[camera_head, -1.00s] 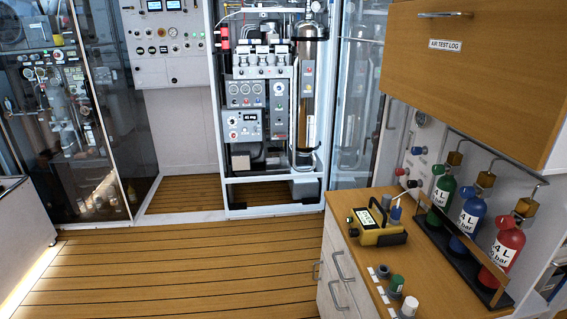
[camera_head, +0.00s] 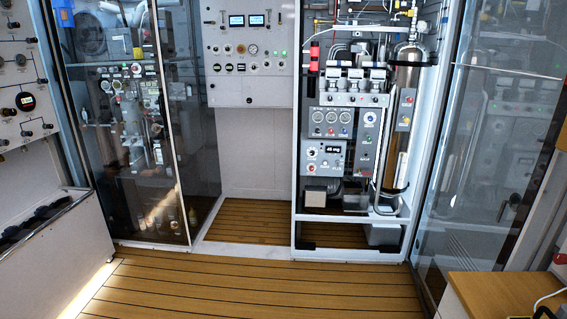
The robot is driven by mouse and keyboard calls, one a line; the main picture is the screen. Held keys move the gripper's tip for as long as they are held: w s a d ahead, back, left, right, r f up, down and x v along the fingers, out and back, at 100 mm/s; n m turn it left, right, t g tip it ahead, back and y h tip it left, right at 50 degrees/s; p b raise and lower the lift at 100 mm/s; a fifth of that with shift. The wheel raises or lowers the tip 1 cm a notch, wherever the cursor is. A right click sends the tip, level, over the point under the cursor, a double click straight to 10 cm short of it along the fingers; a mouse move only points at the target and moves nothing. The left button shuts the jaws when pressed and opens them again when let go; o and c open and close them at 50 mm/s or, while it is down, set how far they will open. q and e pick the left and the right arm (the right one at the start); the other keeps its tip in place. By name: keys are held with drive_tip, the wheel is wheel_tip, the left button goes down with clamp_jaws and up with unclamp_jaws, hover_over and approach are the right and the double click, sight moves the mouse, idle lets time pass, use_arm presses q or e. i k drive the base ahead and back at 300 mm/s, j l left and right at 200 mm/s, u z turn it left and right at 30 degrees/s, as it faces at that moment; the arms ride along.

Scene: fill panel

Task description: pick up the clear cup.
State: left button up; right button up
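No clear cup can be made out in the head view. Neither of my grippers is in view, so I cannot see what they hold. The corner of a wooden-topped counter (camera_head: 490,292) shows at the bottom right, with a white cable end and a sliver of something yellow at the frame edge. The rest of that counter top is outside the picture.
An open cabinet frame (camera_head: 300,150) with gauges and a tall cylinder (camera_head: 405,120) stands ahead. A control panel (camera_head: 247,52) hangs left of it. Glass doors stand on both sides. A white unit (camera_head: 60,250) is at left. The plank floor (camera_head: 250,285) is clear.

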sight(364, 197)
drive_tip(key=i+z, duration=0.2)
drive_tip(key=i, duration=0.4)
drive_tip(key=i+z, duration=0.15)
drive_tip(key=i, duration=0.45)
drive_tip(key=i+z, duration=0.2)
drive_tip(key=i, duration=0.4)
drive_tip(key=i+j+z, duration=0.15)
drive_tip(key=i, duration=0.45)
drive_tip(key=j, duration=0.1)
